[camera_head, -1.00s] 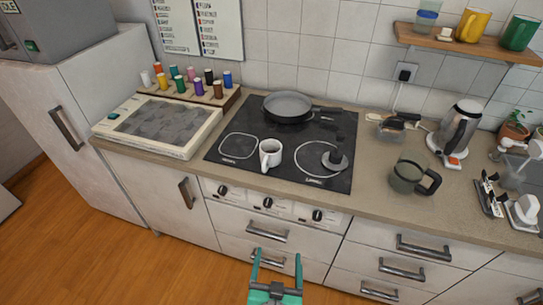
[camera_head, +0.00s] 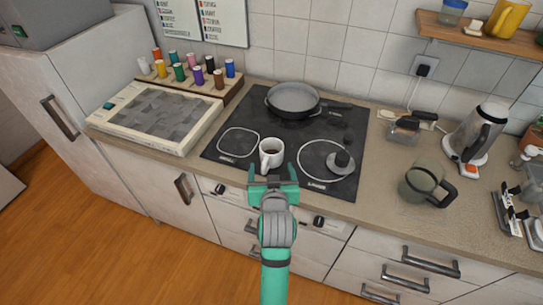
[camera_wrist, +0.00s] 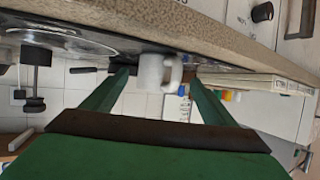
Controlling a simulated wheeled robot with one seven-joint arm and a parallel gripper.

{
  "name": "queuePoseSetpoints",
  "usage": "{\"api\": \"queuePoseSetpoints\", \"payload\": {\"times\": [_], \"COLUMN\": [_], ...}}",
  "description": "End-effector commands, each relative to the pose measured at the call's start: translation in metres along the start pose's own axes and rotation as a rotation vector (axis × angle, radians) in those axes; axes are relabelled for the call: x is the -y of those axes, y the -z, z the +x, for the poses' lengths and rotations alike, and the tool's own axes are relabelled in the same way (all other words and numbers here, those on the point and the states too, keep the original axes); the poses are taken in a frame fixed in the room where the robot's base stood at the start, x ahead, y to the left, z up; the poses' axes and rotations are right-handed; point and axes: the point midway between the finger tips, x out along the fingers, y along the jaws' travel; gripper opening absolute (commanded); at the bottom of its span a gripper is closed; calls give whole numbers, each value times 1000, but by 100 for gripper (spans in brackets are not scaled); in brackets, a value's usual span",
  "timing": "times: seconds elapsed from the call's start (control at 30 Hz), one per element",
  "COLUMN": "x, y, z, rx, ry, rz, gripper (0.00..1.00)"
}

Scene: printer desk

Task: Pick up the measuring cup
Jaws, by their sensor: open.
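A white cup (camera_head: 271,152) with a handle and dark contents stands upright on the front part of the black cooktop. It looks most like the measuring cup, though I see no markings on it. My gripper (camera_head: 272,175) is open at the cooktop's front edge, just in front of the cup. In the wrist view, which is upside down, the white cup (camera_wrist: 157,72) appears between my two green fingers, beyond their tips. Its handle points to the right there. I cannot tell the exact gap. Nothing is held.
The black cooktop (camera_head: 230,125) also bears a grey frying pan (camera_head: 293,100) behind the cup and a dark utensil (camera_head: 343,161) to its right. Spools (camera_head: 197,76) stand at back left.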

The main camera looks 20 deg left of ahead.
Motion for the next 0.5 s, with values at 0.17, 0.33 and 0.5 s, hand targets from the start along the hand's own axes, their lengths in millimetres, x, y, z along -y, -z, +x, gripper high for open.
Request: {"api": "queuePoseSetpoints", "payload": {"times": [0.17,0.33,0.5], "x": [0,-1,-3], "y": [0,0,2], "z": [25,35,53], "rx": [0,0,1], "ry": [0,-1,-1], "rz": [-1,0,0], "gripper": [79,79,79]}}
